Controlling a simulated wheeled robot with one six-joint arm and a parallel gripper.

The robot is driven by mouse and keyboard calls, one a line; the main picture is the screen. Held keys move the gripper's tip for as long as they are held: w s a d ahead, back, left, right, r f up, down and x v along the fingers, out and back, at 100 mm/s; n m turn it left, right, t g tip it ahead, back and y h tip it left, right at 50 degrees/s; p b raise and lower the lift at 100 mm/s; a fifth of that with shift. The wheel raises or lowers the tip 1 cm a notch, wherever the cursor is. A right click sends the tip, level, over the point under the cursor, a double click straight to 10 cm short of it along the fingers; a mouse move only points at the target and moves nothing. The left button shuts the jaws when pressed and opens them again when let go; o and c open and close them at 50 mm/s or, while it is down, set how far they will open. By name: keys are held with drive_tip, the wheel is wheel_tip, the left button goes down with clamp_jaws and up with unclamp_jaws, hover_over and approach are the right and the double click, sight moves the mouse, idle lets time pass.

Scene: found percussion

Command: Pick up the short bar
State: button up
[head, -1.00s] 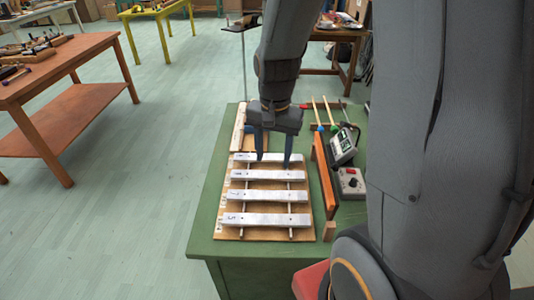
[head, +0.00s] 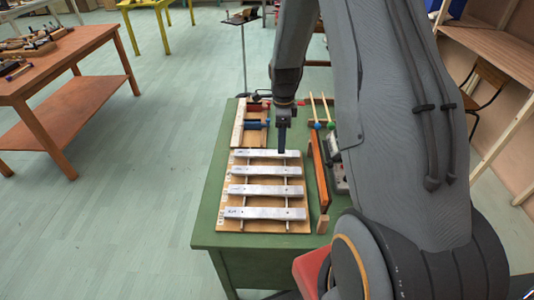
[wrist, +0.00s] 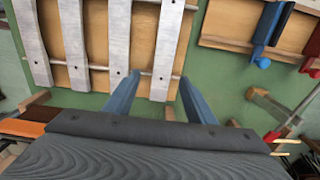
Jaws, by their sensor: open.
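Several pale metal bars lie across a wooden frame (head: 306,222) on the green table. The short bar (head: 258,154) is the farthest one in the head view and the rightmost one in the wrist view (wrist: 169,40). My gripper (head: 282,148) is over the right half of the short bar, pointing down. In the wrist view my gripper (wrist: 157,80) is open and empty, with one blue finger on each side of the short bar. I cannot tell how high the fingertips are above it. In the head view the fingers overlap and look like one.
An orange bar (head: 320,170) stands along the frame's right side. Mallets (head: 314,108) lie at the back right. My arm hides much of the table's right side.

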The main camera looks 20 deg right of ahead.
sight(267, 154)
drive_tip(key=shift+w+f+p, duration=0.15)
drive_tip(key=shift+f+p, duration=0.45)
drive_tip(key=shift+f, duration=0.65)
drive_tip(key=shift+w+f+p, duration=0.1)
drive_tip(key=shift+f+p, duration=0.45)
drive_tip(key=shift+f, duration=0.65)
clamp_jaws()
drive_tip(key=shift+r, duration=0.1)
